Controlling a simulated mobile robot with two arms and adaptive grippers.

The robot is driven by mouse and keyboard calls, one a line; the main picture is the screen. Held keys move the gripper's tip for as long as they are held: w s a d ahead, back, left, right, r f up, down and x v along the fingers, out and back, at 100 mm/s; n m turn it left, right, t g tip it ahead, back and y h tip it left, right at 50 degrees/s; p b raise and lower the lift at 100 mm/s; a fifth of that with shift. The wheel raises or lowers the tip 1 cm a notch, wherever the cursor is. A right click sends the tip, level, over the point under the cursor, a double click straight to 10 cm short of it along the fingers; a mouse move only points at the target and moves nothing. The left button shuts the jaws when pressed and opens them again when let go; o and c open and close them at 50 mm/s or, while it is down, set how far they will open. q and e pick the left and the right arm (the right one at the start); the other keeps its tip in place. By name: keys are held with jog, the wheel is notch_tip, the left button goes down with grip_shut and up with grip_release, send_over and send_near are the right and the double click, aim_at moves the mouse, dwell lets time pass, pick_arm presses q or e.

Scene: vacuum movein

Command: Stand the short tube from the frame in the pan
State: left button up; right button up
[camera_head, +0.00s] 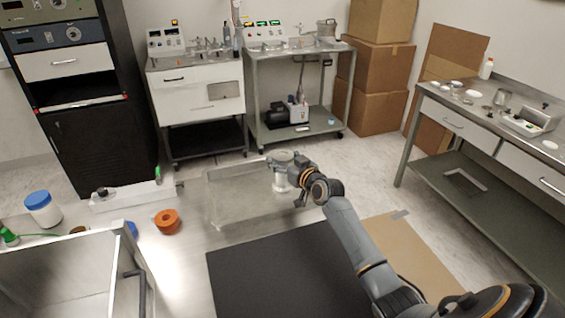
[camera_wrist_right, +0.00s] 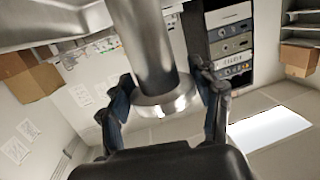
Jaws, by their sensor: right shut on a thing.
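The short tube (camera_head: 281,179) is a shiny metal cylinder with a wider round flange at its end. My right gripper (camera_head: 290,172) is shut on it, with a finger on each side. In the right wrist view the tube (camera_wrist_right: 145,45) runs between the two fingers (camera_wrist_right: 166,88), with its flange close to the palm. In the head view the tube looks upright, at the back right part of the pan (camera_head: 225,207), a shallow grey tray. Whether its lower end touches the pan cannot be told. I cannot make out the frame. My left gripper is not in view.
A black mat (camera_head: 290,270) lies in front of the pan, with a brown sheet (camera_head: 405,245) to its right. A metal box (camera_head: 70,275) fills the lower left.

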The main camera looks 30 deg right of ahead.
jog(key=shift+r, duration=0.25)
jog(key=shift+f, duration=0.1)
jog(key=o, duration=1.8)
jog(key=shift+s+f, duration=0.1)
jog(key=shift+f, duration=0.1)
jog(key=shift+r, duration=0.1)
jog(key=shift+s, duration=0.15)
jog(key=s, duration=0.4)
jog(key=s+r, duration=0.1)
jog(key=s, duration=0.2)
jog(key=s+r, duration=0.1)
jog(key=s, duration=0.3)
jog(key=shift+s+a+b, duration=0.3)
jog(key=shift+b, duration=0.05)
jog(key=shift+f, duration=0.1)
